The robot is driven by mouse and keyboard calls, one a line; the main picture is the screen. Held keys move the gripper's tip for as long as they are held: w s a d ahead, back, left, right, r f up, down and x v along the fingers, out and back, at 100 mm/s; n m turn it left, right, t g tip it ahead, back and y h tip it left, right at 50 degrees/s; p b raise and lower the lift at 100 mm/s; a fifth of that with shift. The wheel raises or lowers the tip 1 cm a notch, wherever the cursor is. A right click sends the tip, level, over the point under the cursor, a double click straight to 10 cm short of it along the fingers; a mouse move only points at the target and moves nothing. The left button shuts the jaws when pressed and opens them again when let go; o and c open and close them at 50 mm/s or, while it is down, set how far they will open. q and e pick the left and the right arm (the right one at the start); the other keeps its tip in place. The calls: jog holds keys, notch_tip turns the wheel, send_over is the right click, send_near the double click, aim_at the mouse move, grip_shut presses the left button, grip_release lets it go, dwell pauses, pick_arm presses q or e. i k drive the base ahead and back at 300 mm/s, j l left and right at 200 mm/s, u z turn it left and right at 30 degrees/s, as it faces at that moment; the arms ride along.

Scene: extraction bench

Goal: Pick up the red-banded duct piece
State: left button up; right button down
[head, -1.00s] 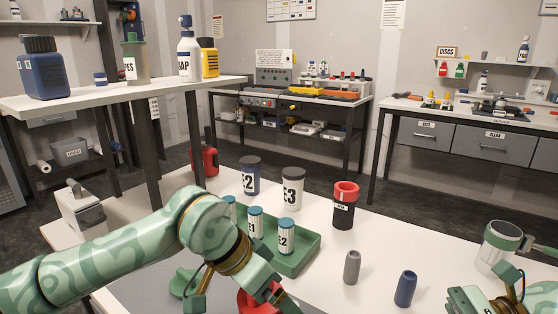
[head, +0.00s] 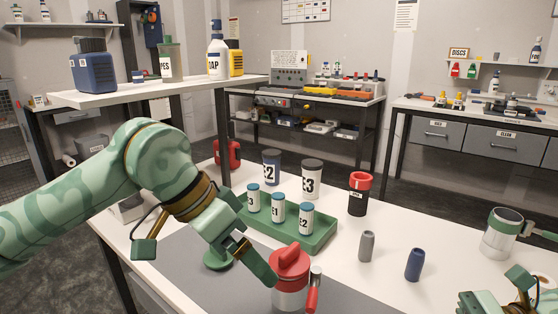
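A white cylinder with a red band, red top and red side handle (head: 289,293) stands at the bottom centre of the head view; I take it for the red-banded duct piece. Its base is cut off by the frame edge. My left gripper (head: 255,266) points down at its left side, one long green finger overlapping its red edge. I cannot tell whether they touch, or how far apart the fingers are. My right gripper (head: 505,294) is partly in view at the bottom right, away from the piece. Its finger opening is not clear.
A green tray (head: 318,243) holds several small labelled jars behind the piece. A green part (head: 218,259) lies left of it. Grey (head: 366,246) and blue (head: 414,264) cylinders, a black red-topped container (head: 358,197) and a white green-banded cylinder (head: 497,237) stand to the right.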

aim_at(288, 295)
jog(key=k+j, duration=0.4)
jog(key=k, duration=0.15)
jog(key=k+j, duration=0.4)
jog(key=k, duration=0.15)
